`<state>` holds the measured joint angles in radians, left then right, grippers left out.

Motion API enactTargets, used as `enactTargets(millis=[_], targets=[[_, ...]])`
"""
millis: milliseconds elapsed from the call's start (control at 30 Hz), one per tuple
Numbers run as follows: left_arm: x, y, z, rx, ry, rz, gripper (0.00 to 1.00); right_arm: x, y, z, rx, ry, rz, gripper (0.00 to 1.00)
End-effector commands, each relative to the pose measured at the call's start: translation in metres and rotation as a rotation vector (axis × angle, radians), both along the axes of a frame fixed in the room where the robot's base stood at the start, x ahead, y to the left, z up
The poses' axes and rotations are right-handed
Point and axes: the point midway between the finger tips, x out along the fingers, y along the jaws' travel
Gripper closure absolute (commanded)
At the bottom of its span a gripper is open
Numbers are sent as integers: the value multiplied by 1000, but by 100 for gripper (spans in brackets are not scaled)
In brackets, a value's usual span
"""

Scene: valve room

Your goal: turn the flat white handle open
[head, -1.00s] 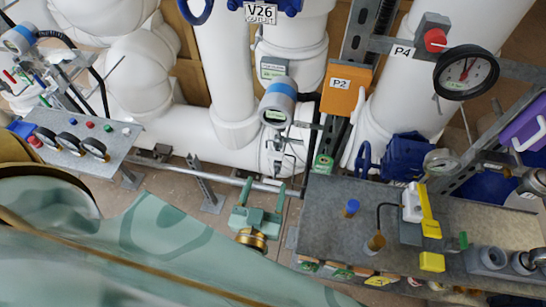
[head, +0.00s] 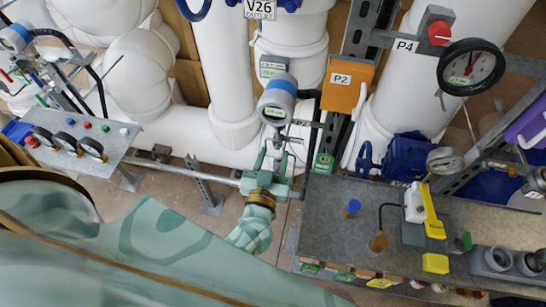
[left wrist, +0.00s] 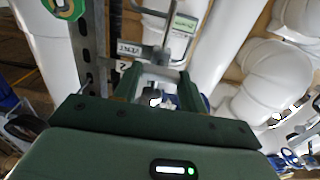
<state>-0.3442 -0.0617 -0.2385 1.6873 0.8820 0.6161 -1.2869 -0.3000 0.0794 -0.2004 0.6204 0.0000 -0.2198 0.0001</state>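My left gripper (head: 273,160) is below the blue-topped gauge head, with its green fingers apart and nothing clearly between them. In the left wrist view its fingers (left wrist: 160,85) point toward the gauge head and thin metal fittings. A white handle (head: 357,103) stands on the right side of the orange P2 box (head: 341,84), above and right of my left gripper and apart from it. Another white handle (head: 535,134) is on a purple box at the right edge. I cannot tell which one the task names. My right gripper is not in view.
A metal rail (head: 215,177) runs beside the gripper. A grey bench (head: 330,215) with fittings stands to the right. White pipes (head: 225,75) fill the back.

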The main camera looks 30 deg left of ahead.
Motion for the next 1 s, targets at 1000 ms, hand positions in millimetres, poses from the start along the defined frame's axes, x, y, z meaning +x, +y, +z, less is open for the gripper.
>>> enactTargets(millis=[1000], targets=[[-1, 1, 1, -553, -142, -1, 81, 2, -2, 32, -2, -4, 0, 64]])
